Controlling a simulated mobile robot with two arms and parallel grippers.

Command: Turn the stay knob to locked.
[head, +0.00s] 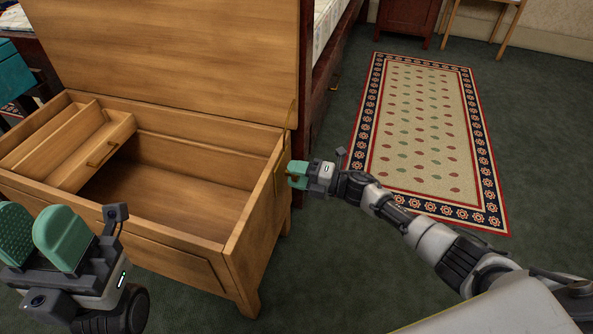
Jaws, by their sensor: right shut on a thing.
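The wooden chest (245,247) stands at the left with its lid (190,60) raised. A thin stay (276,181) shows at the chest's right end wall, near the lid's hinge side. My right gripper (293,174) is at the outside of that wall, with its teal fingers shut on the stay knob. The knob is almost wholly hidden by the fingers, so its turn position cannot be read. My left gripper (38,236) is in front of the chest at the lower left, its teal fingers apart with nothing seen between them.
Inside the chest, a wooden tray (118,130) with a handle sits at the left; the rest looks empty. A bed (325,40) stands behind the lid. A patterned rug (420,130) lies on the green carpet to the right. A teal box (14,75) is at the far left.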

